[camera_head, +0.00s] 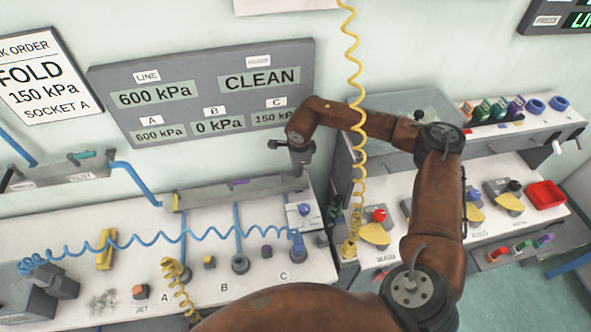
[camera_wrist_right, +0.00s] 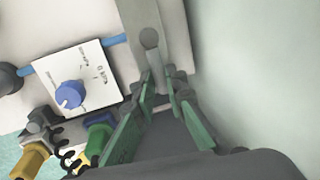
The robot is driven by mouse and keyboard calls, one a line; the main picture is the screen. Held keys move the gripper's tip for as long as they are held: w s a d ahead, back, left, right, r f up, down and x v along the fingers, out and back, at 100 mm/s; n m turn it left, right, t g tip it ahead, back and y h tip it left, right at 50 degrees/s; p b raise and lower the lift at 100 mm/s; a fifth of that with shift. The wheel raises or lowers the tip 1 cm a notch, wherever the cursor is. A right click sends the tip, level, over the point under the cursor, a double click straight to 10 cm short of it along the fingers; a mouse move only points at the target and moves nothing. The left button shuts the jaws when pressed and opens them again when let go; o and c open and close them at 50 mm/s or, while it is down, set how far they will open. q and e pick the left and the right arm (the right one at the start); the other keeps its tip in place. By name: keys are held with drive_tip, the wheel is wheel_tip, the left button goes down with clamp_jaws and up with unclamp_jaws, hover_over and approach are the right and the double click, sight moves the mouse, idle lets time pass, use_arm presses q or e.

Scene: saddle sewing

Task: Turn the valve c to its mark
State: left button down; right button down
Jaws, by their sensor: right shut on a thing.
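My right gripper (camera_head: 298,160) reaches down to the right end of the grey manifold bar (camera_head: 265,188) on the bench. In the right wrist view, its green fingers (camera_wrist_right: 163,85) point at the grey bar (camera_wrist_right: 140,15) and are shut on a small part there, which I take to be the handle of valve c. The fingers hide most of the handle, and I cannot make out its mark. My left gripper is not in view.
A blue knob (camera_wrist_right: 70,94) on a white plate sits beside the gripper. Coiled blue (camera_head: 140,236) and yellow (camera_head: 357,110) hoses cross the area. The wall display (camera_head: 205,95) reads 600, 0 and 150 kPa for A, B and C. A second bench (camera_head: 440,190) stands right.

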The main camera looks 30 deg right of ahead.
drive_tip(key=c, duration=2)
unclamp_jaws()
drive_tip(key=shift+o, duration=0.2)
drive_tip(key=shift+r, duration=0.1)
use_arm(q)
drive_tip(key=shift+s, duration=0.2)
use_arm(e)
wheel_tip(320, 180, up, 12)
drive_tip(key=s, duration=0.2)
drive_tip(key=shift+a, duration=0.35)
drive_tip(key=shift+s, duration=0.1)
